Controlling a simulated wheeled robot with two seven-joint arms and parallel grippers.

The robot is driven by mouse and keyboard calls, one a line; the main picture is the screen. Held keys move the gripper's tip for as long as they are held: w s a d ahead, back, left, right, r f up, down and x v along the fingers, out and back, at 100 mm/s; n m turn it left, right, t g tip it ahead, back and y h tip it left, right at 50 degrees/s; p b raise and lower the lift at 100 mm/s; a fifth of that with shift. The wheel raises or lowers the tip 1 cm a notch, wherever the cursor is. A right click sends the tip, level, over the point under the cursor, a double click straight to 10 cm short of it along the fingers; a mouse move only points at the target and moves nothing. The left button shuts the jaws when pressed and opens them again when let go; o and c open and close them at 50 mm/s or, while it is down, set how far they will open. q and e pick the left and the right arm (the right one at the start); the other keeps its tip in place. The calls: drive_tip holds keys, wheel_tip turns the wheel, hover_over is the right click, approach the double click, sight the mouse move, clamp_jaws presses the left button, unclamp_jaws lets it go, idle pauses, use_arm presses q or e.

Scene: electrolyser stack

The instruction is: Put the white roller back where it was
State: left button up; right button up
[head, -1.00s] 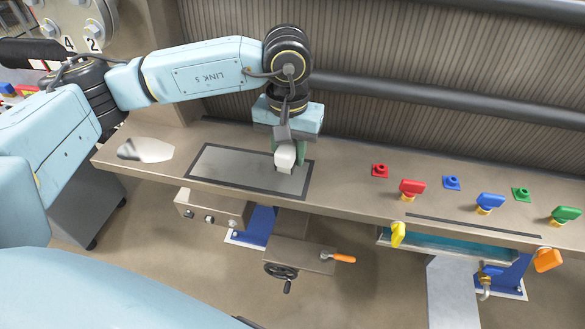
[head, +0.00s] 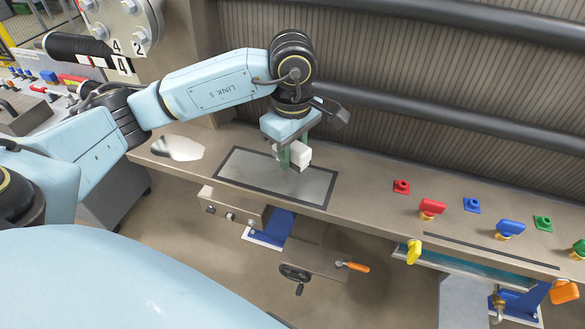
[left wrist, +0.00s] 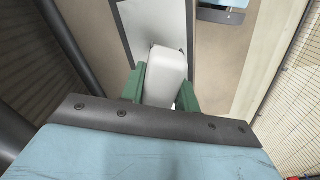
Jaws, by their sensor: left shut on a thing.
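The white roller (head: 304,153) is a pale block-like piece held in my left gripper (head: 292,164), with the green fingers shut on it. In the head view it appears over the far part of the grey panel; I cannot tell how high it is. In the left wrist view the white roller (left wrist: 165,76) sits between the green fingers of my left gripper (left wrist: 161,90), and its near part is hidden by the gripper. My right gripper is out of view.
The dark-framed grey panel (head: 258,172) lies in the brown bench top (head: 365,195). A white, shiny flat piece (head: 178,147) lies left of it. Red, blue and green knobs (head: 432,207) stand at the right. An orange-handled tool (head: 352,266) lies on a lower ledge. A dark pipe (head: 400,98) runs behind.

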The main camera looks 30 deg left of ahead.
sight(292, 180)
use_arm(q)
drive_tip(key=shift+f, duration=2.7)
drive_tip(key=o, duration=0.9)
drive_tip(key=shift+r, duration=0.1)
drive_tip(key=shift+r, duration=0.1)
wheel_tip(292, 180, up, 12)
drive_tip(key=shift+r, duration=0.1)
